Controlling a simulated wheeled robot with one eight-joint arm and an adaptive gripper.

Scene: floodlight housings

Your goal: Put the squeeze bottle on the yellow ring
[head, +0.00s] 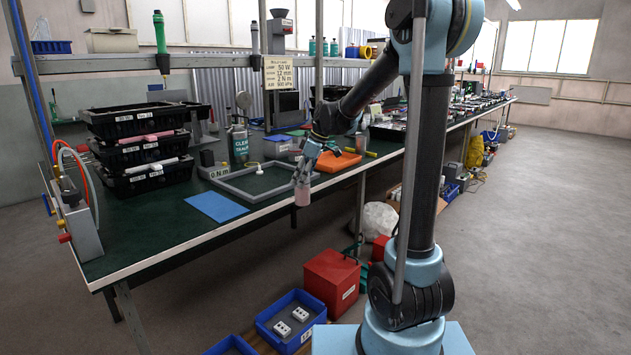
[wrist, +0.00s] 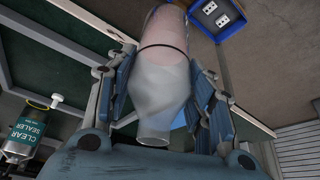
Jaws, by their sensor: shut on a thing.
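My gripper (head: 303,172) is shut on a squeeze bottle (head: 302,194), a translucent bottle with pinkish contents, held near the table's front edge. In the wrist view the bottle (wrist: 162,75) fills the space between the finger pads of my gripper (wrist: 165,95), its narrow clear end toward the palm and its pink part away from it.
The green-topped table (head: 150,232) bears a grey frame (head: 262,195), a blue mat (head: 216,206), an orange tray (head: 338,161) and a CLEAR SEALER container (head: 238,145). Black stacked crates (head: 140,155) stand left. A blue bin (head: 266,325) and red box (head: 332,282) stand below.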

